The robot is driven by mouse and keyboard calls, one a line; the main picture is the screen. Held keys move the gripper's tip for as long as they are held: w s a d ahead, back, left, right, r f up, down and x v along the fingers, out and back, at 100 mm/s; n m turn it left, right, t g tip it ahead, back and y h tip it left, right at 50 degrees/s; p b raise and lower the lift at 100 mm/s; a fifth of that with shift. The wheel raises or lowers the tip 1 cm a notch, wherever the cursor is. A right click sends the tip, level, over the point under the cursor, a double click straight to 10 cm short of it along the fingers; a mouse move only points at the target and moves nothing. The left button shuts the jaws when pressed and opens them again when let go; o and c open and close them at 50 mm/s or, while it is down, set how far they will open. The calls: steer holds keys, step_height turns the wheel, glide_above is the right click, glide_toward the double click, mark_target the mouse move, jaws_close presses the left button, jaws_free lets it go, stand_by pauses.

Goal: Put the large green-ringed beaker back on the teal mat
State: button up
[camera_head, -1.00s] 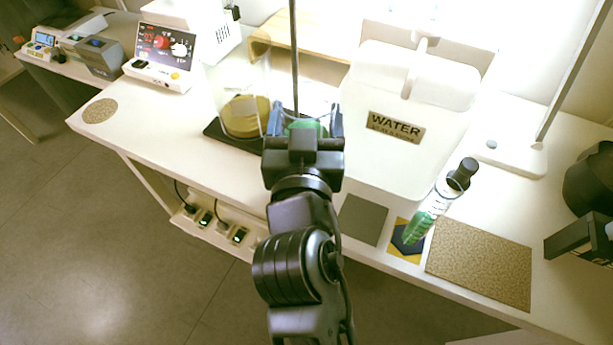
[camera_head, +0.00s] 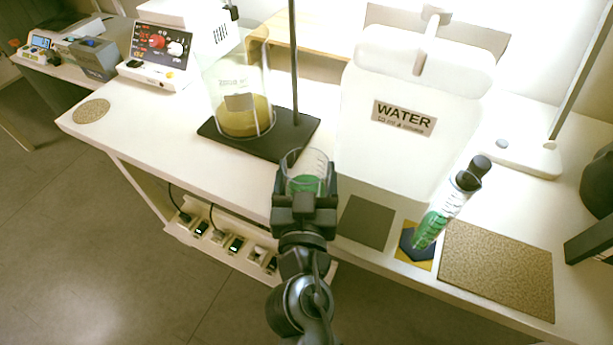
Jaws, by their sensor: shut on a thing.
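A clear beaker (camera_head: 306,166) with a green lower part is held upright in my gripper (camera_head: 305,192). I cannot tell whether the green is a ring or its contents. My gripper is shut on it, and its fingers hide part of the lower beaker. The beaker appears over the front part of the table. A dull grey-green square mat (camera_head: 366,222), the closest match to a teal mat, lies bare at the table's front edge, just right of my gripper.
A big beaker with yellow-brown contents (camera_head: 243,115) stands on a black stand base (camera_head: 284,142) with an upright rod. A WATER tank (camera_head: 405,150) stands behind the mat. A green-filled cylinder (camera_head: 433,223) stands right of it. A cork mat (camera_head: 497,268) lies further right.

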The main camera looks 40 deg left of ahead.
steer(key=shift+f, duration=0.15)
steer(key=o, duration=1.2)
steer(key=shift+o, duration=0.2)
steer(key=shift+r, duration=0.2)
steer(key=b+v, duration=0.2)
steer(key=v, duration=1)
